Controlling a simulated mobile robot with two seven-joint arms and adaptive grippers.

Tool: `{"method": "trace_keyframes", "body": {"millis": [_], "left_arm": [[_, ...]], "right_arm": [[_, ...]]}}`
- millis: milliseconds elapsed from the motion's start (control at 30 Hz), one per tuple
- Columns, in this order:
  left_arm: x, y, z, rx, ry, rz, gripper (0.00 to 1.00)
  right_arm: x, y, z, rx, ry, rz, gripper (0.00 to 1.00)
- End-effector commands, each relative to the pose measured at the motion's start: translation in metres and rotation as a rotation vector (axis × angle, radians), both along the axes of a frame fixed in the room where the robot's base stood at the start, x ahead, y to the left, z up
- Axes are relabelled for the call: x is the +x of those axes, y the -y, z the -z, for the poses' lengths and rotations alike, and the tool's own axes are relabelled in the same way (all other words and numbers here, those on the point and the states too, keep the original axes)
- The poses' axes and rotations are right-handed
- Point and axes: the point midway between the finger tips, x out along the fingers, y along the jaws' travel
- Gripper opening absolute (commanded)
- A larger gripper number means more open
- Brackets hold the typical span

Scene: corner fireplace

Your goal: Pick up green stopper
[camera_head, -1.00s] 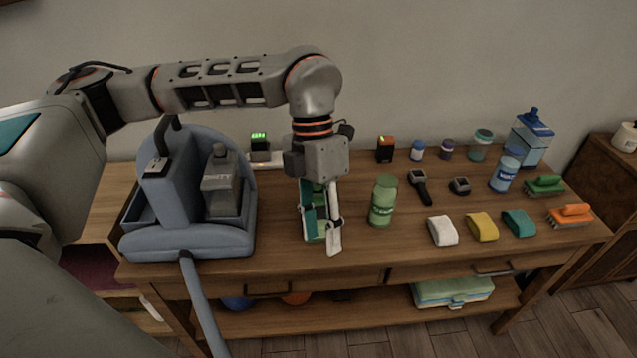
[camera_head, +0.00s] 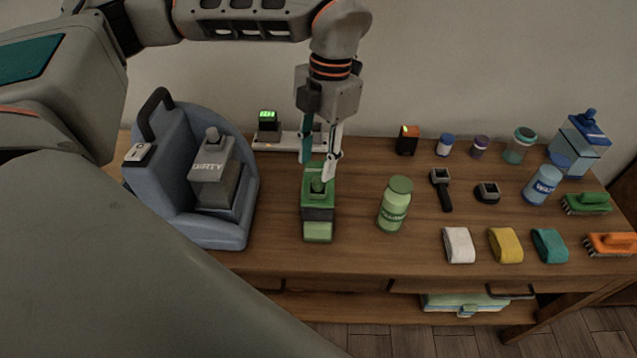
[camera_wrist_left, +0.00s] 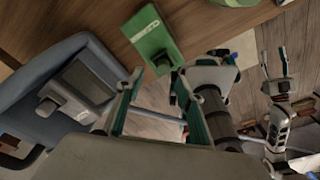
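The green stopper (camera_head: 318,186) is a small dark green knob on top of a green and grey tank (camera_head: 318,229) standing on the table, left of centre. My left gripper (camera_head: 318,170) hangs fingers down at the tank's far end, close to the stopper. Its fingers are apart with nothing seen between them; whether one touches the stopper is unclear. In the left wrist view the left gripper (camera_wrist_left: 158,88) also shows spread fingers, with the green tank (camera_wrist_left: 150,30) beyond them and the stopper (camera_wrist_left: 163,63) at its near end. My right gripper (camera_wrist_left: 275,68) shows there, empty, its fingers apart.
A blue-grey machine (camera_head: 226,232) with a tank marked DIRTY (camera_head: 207,172) stands close on the left. A green bottle (camera_head: 396,205) stands to the right. A device with a green display (camera_head: 268,124) is behind.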

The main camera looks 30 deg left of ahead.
Motion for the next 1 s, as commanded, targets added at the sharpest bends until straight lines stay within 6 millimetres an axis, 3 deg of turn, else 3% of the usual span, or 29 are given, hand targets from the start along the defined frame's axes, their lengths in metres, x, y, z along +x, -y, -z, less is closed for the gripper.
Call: {"method": "trace_keyframes", "body": {"millis": [300, 567, 700, 1000], "left_arm": [[-0.005, 0.005, 0.040, 0.000, -0.002, 0.001, 0.37], [-0.005, 0.005, 0.043, 0.000, 0.000, 0.001, 0.37], [-0.004, 0.005, 0.043, 0.000, 0.000, 0.001, 0.06], [-0.004, 0.005, 0.043, 0.000, 0.000, 0.001, 0.06]], "right_arm": [[0.008, 0.000, -0.010, 0.001, 0.017, 0.000, 0.40], [0.009, -0.001, -0.014, 0.004, 0.024, 0.001, 0.40], [0.009, -0.001, -0.014, 0.004, 0.023, 0.001, 0.40], [0.008, 0.000, -0.010, 0.002, 0.018, 0.002, 0.40]]}}
